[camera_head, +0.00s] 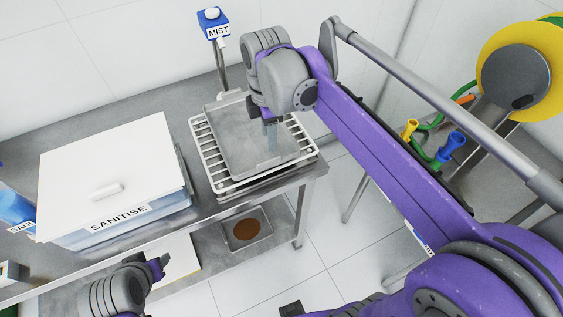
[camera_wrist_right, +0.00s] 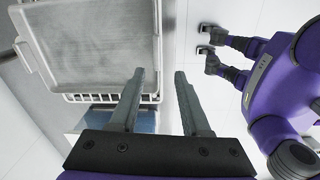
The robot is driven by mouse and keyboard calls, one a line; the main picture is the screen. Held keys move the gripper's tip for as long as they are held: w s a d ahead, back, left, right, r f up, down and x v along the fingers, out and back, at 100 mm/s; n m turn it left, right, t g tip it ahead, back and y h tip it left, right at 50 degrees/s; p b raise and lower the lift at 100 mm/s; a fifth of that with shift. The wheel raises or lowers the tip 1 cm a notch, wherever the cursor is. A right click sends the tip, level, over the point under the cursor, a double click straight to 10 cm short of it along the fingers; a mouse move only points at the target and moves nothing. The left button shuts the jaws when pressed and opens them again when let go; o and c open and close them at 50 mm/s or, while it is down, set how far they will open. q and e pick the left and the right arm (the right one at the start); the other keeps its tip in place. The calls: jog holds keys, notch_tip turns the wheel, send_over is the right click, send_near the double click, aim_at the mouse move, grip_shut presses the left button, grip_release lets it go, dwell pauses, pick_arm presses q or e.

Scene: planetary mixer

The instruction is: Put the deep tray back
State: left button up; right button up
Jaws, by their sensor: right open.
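A grey rectangular tray (camera_head: 240,150) lies on a white wire rack (camera_head: 211,169) at the right end of the steel bench. It also shows at the upper left of the right wrist view (camera_wrist_right: 88,42). I cannot tell its depth well. My right gripper (camera_head: 271,135) is over the tray's right part in the head view. In the wrist view its two fingers (camera_wrist_right: 160,90) are apart with nothing between them, and the tray is beyond and left of them. My left gripper (camera_head: 163,266) is low at the lower left, away from the tray; its jaws are unclear.
A white-lidded SANITISE tub (camera_head: 110,165) stands left of the rack. A blue MIST unit (camera_head: 212,22) on a post stands behind. A shallow tray with brown contents (camera_head: 265,222) sits on the lower shelf. Hoses and a yellow reel (camera_head: 500,45) are at right.

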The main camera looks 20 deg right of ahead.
jog(key=s+d+f+m+t, duration=0.1)
jog(key=s+f+m+t, duration=0.4)
jog(key=s+f+m, duration=0.7)
jog(key=s+m, duration=0.2)
jog(key=m, duration=0.3)
jog(key=shift+d+f, duration=0.25)
jog(key=shift+f, duration=0.1)
